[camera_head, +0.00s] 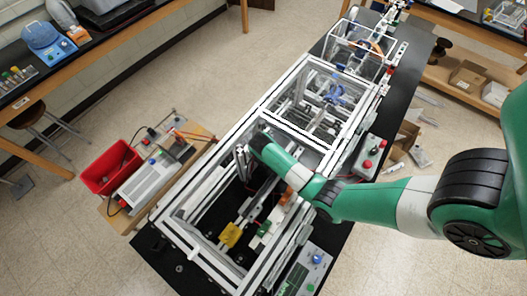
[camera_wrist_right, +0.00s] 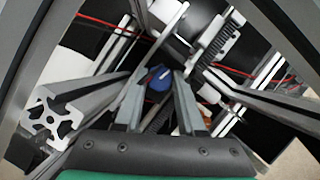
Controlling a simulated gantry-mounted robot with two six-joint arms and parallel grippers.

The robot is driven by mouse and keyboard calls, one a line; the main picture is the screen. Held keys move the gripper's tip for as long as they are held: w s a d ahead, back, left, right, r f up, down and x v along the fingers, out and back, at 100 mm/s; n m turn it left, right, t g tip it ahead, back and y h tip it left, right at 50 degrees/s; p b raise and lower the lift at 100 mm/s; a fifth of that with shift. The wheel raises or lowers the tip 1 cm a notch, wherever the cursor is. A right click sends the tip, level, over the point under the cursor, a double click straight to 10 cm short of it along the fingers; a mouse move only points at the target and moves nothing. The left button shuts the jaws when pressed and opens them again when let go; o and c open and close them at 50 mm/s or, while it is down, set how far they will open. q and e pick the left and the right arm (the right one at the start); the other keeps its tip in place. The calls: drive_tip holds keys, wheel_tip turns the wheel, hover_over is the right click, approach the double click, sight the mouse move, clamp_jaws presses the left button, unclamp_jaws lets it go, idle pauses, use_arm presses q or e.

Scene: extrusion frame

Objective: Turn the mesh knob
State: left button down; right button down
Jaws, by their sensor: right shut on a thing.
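The mesh knob (camera_wrist_right: 161,77) is a small blue knob with a pale mark, in the middle of the right wrist view. My right gripper (camera_wrist_right: 159,88) has its two grey fingers on either side of the knob and is shut on it. In the head view my green and white right arm reaches in from the right, over the extrusion frame (camera_head: 205,258). I cannot make out the knob in the head view. My left gripper is in neither view.
Metal extrusion bars (camera_wrist_right: 55,112) stand close on both sides of the gripper. A toothed rack (camera_wrist_right: 215,42) and red wires lie just beyond the knob. A yellow block (camera_head: 231,235) sits inside the frame. A red bin (camera_head: 110,166) stands to the left.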

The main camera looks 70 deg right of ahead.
drive_tip(key=m+g, duration=0.1)
drive_tip(key=m, duration=0.2)
drive_tip(key=shift+w+m, duration=0.15)
drive_tip(key=shift+m, duration=0.15)
drive_tip(key=m+g+b, duration=0.1)
drive_tip(key=m, duration=0.1)
drive_tip(key=shift+m+g, duration=0.3)
drive_tip(key=shift+m, duration=0.1)
drive_tip(key=m+g+b, duration=0.1)
drive_tip(key=m+b, duration=0.1)
drive_tip(key=m, duration=0.1)
drive_tip(key=shift+w+f, duration=0.1)
drive_tip(key=shift+w, duration=0.05)
drive_tip(key=shift+d+m+g+y+b, duration=0.1)
drive_tip(key=shift+m+g+y+b, duration=0.5)
drive_tip(key=shift+m, duration=0.9)
drive_tip(key=c, duration=0.5)
unclamp_jaws()
drive_tip(key=shift+r, duration=0.2)
